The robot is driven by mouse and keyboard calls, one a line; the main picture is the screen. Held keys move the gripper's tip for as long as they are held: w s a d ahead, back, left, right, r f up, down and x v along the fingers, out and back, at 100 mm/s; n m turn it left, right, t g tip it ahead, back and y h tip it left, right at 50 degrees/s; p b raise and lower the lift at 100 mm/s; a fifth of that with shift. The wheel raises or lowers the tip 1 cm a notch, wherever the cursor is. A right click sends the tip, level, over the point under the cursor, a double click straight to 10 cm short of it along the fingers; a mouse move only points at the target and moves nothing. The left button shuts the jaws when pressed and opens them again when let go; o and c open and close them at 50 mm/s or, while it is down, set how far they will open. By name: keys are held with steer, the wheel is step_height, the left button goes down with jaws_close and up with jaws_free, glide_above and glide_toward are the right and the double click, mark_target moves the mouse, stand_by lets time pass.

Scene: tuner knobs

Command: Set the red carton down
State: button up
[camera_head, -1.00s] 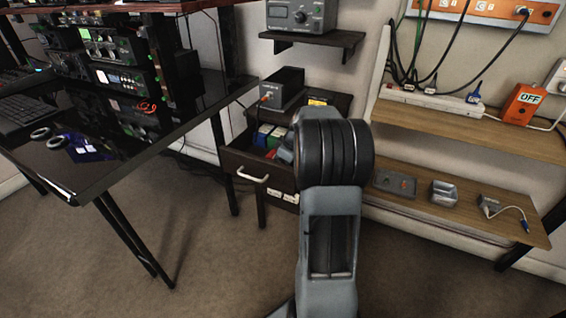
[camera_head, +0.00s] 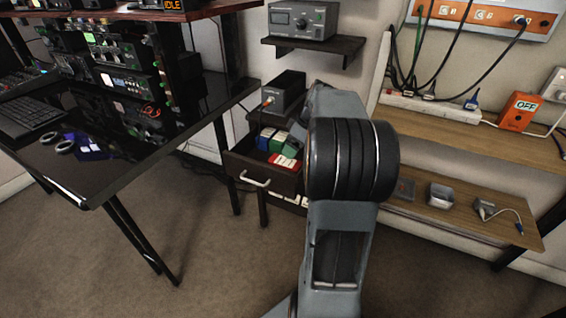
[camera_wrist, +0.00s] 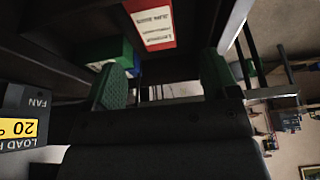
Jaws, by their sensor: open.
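The red carton (camera_head: 286,162) lies in the open drawer (camera_head: 262,183), at the front beside the green and blue cartons. Its white label faces up. In the wrist view the red carton (camera_wrist: 152,22) shows at the top edge, apart from my fingers. My gripper (camera_wrist: 163,80) is open, its two green-padded fingers spread with nothing held between them. In the head view my arm hides most of the gripper, which is near the right side of the drawer.
A green carton (camera_head: 278,141) and a blue carton (camera_head: 264,138) are in the drawer behind the red one. A grey box (camera_head: 283,92) stands above the drawer. A wooden shelf (camera_head: 470,205) is at the right. A black desk (camera_head: 95,180) is at the left; the floor is clear.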

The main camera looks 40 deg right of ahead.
steer(key=s+a+m+g, duration=0.15)
steer(key=s+a, duration=0.25)
steer(key=a, duration=1)
steer(key=s+a+f+m+h, duration=0.2)
steer(key=s+a+f+m, duration=0.2)
steer(key=s+a, duration=0.6)
steer(key=shift+s+f, duration=0.15)
steer(key=shift+f, duration=0.15)
steer(key=shift+a+r+t, duration=0.1)
steer(key=shift+t, duration=0.15)
